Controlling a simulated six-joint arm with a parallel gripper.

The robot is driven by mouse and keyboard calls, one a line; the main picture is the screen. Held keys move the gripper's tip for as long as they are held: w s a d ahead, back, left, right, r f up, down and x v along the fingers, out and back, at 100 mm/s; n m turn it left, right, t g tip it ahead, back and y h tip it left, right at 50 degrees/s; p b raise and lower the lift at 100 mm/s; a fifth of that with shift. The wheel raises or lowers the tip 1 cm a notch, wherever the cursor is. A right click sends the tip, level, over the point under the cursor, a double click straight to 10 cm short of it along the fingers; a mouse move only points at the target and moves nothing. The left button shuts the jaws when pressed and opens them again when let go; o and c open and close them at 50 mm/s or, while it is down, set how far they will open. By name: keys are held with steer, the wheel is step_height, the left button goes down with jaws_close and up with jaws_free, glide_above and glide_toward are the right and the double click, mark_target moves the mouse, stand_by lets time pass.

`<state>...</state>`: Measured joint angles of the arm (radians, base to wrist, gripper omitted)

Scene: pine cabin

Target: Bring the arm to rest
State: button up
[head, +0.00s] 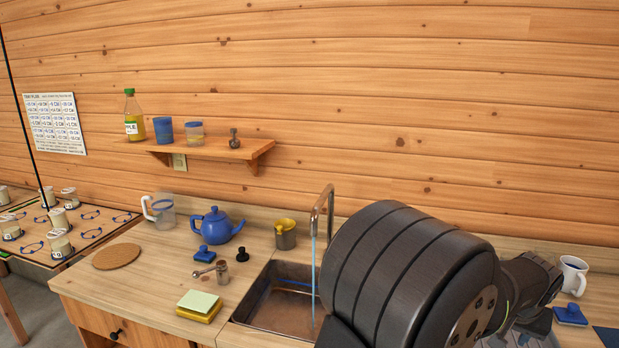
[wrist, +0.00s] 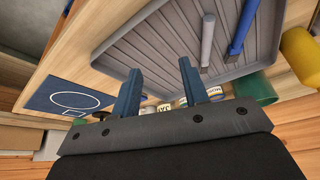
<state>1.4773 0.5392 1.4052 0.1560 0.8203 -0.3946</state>
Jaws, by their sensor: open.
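My arm (head: 400,265) fills the lower right of the head view, close to the camera, in front of the counter and the sink's right side. My gripper (wrist: 160,68) shows in the wrist view with its blue fingers apart and nothing between them. It is not clearly seen in the head view. Beyond the fingers in the wrist view is a grey ribbed tray (wrist: 150,45) with a grey-handled thing (wrist: 207,42) and a blue-handled thing (wrist: 243,28) lying on it.
A sink (head: 275,300) has a tap (head: 318,210) with water running. A blue teapot (head: 215,226), a clear jug (head: 162,210) and a yellow sponge (head: 199,305) stand left of it. A white mug (head: 572,275) is at right. A shelf (head: 200,148) is on the wall.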

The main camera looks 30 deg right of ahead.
steer(key=w+a+r+n+t, duration=0.1)
steer(key=w+a+n, duration=0.3)
steer(key=w, duration=1)
steer(key=w+a+r+n+t+y, duration=0.1)
steer(key=w+a+n, duration=0.6)
steer(key=w+a, duration=1.7)
steer(key=a+r+y, duration=0.1)
steer(key=a+y, duration=0.1)
steer(key=a, duration=0.1)
steer(key=shift+w+t+y, duration=0.3)
steer(key=shift+o, duration=0.5)
